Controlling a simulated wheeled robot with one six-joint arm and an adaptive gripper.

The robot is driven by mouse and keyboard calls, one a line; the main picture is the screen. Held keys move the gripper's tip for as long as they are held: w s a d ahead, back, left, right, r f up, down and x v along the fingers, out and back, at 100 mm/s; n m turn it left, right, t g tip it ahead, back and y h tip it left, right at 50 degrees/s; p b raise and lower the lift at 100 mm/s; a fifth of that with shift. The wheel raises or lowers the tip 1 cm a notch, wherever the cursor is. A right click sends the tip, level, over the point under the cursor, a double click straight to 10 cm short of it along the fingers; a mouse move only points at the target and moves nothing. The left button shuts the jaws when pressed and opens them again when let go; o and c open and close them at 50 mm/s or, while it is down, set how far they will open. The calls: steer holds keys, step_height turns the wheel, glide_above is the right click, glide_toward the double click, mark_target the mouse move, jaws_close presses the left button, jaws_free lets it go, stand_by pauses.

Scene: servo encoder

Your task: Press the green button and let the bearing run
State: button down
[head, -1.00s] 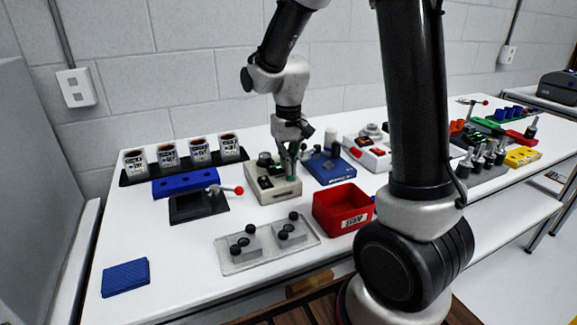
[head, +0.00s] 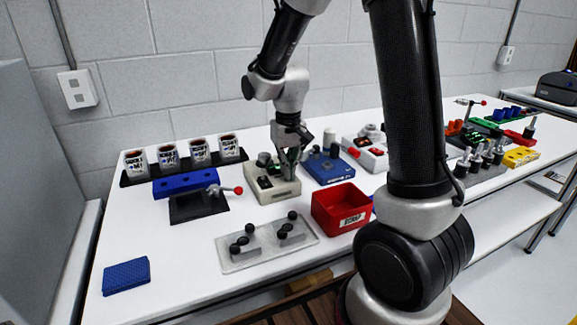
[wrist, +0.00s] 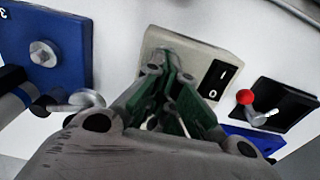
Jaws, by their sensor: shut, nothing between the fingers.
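The beige bearing tester (head: 283,191) stands mid-table in the head view, with a dark round part and a dark panel on top. My gripper (head: 290,174) points down at its right side, with shut fingertips at or just above the top. I cannot tell whether they touch. In the wrist view the beige housing (wrist: 207,50) shows beyond my gripper (wrist: 172,62), whose fingers have green inner faces. A black rocker switch (wrist: 218,79) marked I and O sits beside them. The green button is not visible; my fingers may hide it.
A blue device (head: 327,168) stands close right of the tester. A red bin (head: 340,213) is in front right, and a grey tray with black knobs (head: 262,250) in front. A black fixture with a red-ball lever (head: 200,206) is at left. The front-left table is mostly clear.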

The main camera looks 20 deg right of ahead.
steer(key=shift+s+f, duration=0.4)
steer(key=shift+f, duration=0.2)
steer(key=shift+w+r, duration=0.25)
steer(key=shift+r, duration=0.35)
step_height(320, 180, up, 8)
steer(key=s+d+r+t, duration=0.1)
steer(key=s+d+r, duration=0.1)
steer(key=s, duration=0.5)
steer(key=s+d+r+t, duration=0.1)
steer(key=s+d+r, duration=0.2)
steer(key=s, duration=0.3)
steer(key=s+d+r+t, duration=0.2)
steer(key=s+d+r, duration=0.1)
steer(key=s, duration=0.4)
steer(key=shift+s, duration=0.35)
